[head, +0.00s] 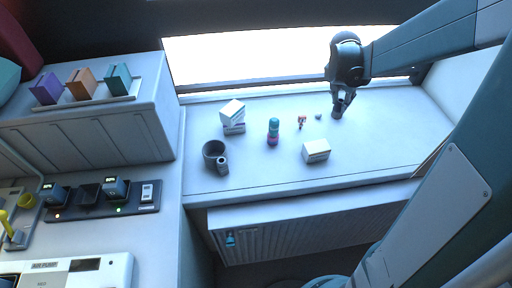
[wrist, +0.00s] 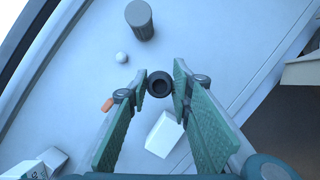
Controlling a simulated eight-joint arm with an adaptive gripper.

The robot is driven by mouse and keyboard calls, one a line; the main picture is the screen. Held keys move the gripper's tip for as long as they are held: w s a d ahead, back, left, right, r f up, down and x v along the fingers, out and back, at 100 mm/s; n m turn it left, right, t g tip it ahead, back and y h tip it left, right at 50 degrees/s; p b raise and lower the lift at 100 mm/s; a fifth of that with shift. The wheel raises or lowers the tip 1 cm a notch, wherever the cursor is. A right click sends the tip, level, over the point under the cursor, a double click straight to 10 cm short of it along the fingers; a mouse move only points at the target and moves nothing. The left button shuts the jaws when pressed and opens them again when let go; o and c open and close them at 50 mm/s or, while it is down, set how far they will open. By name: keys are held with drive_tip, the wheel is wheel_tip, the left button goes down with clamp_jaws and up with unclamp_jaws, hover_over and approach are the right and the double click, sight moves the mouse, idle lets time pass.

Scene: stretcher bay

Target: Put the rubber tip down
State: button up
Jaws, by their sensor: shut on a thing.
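The rubber tip (wrist: 159,84) is a small dark, round piece with a hollow in its end, seen end-on in the wrist view. My gripper (wrist: 160,88) is shut on it, with one green-padded finger on each side. In the head view my gripper (head: 343,101) is over the right part of the white counter (head: 400,150), near its back edge. Whether the tip touches the counter cannot be told. The tip cannot be made out clearly in the head view.
A white box (head: 316,150), a small figure (head: 302,121), a teal-purple bottle (head: 273,132), stacked boxes (head: 232,112) and a dark mug (head: 214,155) stand leftward. The counter's right part looks clear.

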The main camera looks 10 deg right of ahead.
sight(339, 100)
drive_tip(key=r, duration=0.5)
drive_tip(key=a+r, duration=0.1)
drive_tip(key=r, duration=0.1)
drive_tip(key=shift+r, duration=0.3)
drive_tip(key=s+a+n+b, duration=0.1)
drive_tip(key=s+a, duration=0.1)
drive_tip(key=a, duration=3.1)
drive_tip(key=shift+f, duration=2.55)
wheel_tip(339, 100, down, 14)
drive_tip(key=shift+b, duration=0.9)
drive_tip(key=shift+f+b, duration=0.3)
drive_tip(key=shift+f, duration=1.7)
